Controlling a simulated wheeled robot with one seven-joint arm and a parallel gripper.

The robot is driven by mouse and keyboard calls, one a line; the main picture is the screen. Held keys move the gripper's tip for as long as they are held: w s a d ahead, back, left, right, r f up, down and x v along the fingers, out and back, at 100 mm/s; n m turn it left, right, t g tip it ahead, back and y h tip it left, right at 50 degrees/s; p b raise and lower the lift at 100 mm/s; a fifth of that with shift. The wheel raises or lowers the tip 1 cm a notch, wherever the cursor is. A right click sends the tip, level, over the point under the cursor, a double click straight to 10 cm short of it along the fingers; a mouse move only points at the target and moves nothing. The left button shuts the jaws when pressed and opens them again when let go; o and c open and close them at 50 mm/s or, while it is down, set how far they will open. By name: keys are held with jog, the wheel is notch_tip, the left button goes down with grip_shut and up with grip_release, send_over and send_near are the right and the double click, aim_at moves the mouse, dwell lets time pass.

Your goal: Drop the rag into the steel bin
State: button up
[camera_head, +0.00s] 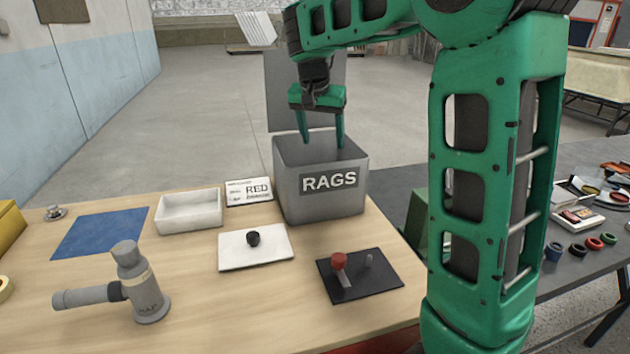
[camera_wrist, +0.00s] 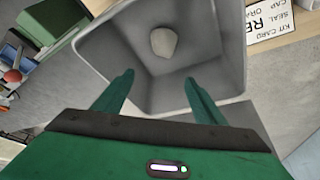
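The steel bin (camera_head: 320,203), a grey open-topped box labelled RAGS, stands at the back right of the wooden table. A raised panel is behind it. My gripper (camera_head: 321,142) is above the bin's opening, fingers pointing down and spread apart. In the wrist view my gripper (camera_wrist: 158,88) is open with nothing between its fingers. The rag (camera_wrist: 164,42), a small pale crumpled lump, lies inside the bin (camera_wrist: 112,45), on its floor, apart from the fingers. The bin's front wall hides the rag in the head view.
A white tray (camera_head: 189,210), a RED card (camera_head: 249,192), a white plate with a black knob (camera_head: 254,250) and a black plate with a red knob (camera_head: 358,276) are near the bin. A grey pipe fitting (camera_head: 140,285) stands front left. A blue mat (camera_head: 100,232) lies at left.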

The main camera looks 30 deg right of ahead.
jog(key=v, duration=1)
jog(key=shift+r, duration=0.3)
jog(key=shift+s, duration=0.1)
jog(key=s+d+f+g, duration=0.1)
jog(key=s+d+f, duration=0.45)
jog(key=s, duration=0.35)
jog(key=s+f+n+y, duration=0.1)
jog(key=s+f, duration=0.4)
jog(key=s, duration=0.4)
jog(key=s+a+f+n+g+y, duration=0.1)
jog(key=s+f, duration=0.5)
jog(key=s, duration=0.3)
jog(key=s+f+n+g+y, duration=0.1)
jog(key=s+f, duration=0.5)
jog(key=s, duration=0.3)
jog(key=shift+s+a, duration=0.1)
jog(key=shift+a, duration=0.05)
